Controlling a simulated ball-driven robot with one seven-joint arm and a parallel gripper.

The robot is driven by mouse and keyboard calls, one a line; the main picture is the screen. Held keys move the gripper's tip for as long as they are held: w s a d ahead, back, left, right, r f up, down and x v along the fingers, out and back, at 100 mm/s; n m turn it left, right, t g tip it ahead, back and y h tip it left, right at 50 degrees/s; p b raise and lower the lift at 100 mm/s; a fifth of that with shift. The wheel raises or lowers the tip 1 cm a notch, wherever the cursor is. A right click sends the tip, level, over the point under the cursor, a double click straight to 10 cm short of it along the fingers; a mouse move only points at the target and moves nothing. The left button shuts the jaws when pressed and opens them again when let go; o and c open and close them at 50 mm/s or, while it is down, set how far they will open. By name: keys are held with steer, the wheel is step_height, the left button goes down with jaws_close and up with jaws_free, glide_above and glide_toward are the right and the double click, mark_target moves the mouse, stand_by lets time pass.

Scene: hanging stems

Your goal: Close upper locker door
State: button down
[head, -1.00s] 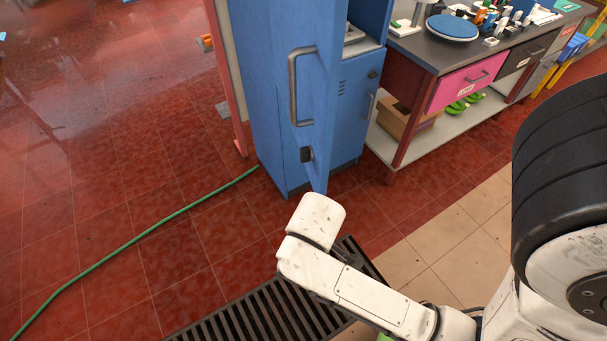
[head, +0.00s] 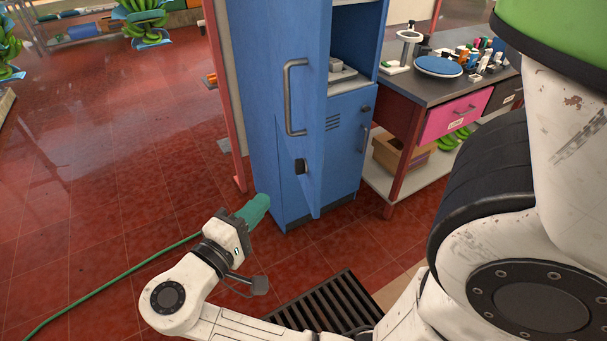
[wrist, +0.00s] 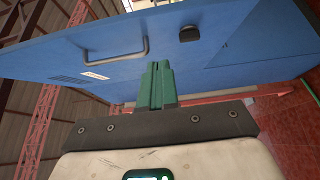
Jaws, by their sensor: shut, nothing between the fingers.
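The blue locker (head: 262,110) stands upright in the middle of the head view. Its upper door (head: 317,130) is swung open towards me, with a grey bar handle (head: 288,97) and a dark latch (head: 300,166). The open upper compartment (head: 352,45) shows behind the door, with a grey object inside. My gripper (head: 258,206) has green fingers, shut and empty, low and left of the door's lower part. In the wrist view a blue panel with the handle (wrist: 146,48) and latch (wrist: 190,34) lies just beyond the shut fingers (wrist: 156,84). I cannot tell whether they touch it.
The lower locker door (head: 345,150) looks shut. A workbench (head: 440,85) with a pink drawer (head: 455,116) and small items stands to the right. A green hose (head: 110,279) and a floor grate (head: 335,305) lie in front. The red floor at left is mostly clear.

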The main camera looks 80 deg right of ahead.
steer(key=p, duration=0.2)
glide_toward(314, 163)
steer(key=w+d, duration=0.1)
steer(key=d, duration=0.3)
steer(key=shift+s+d+p, duration=0.35)
steer(key=shift+s+d, duration=0.05)
steer(key=shift+s, duration=0.35)
steer(key=shift+s+d+p, duration=0.3)
steer(key=shift+s+d, duration=0.05)
steer(key=shift+s, duration=0.45)
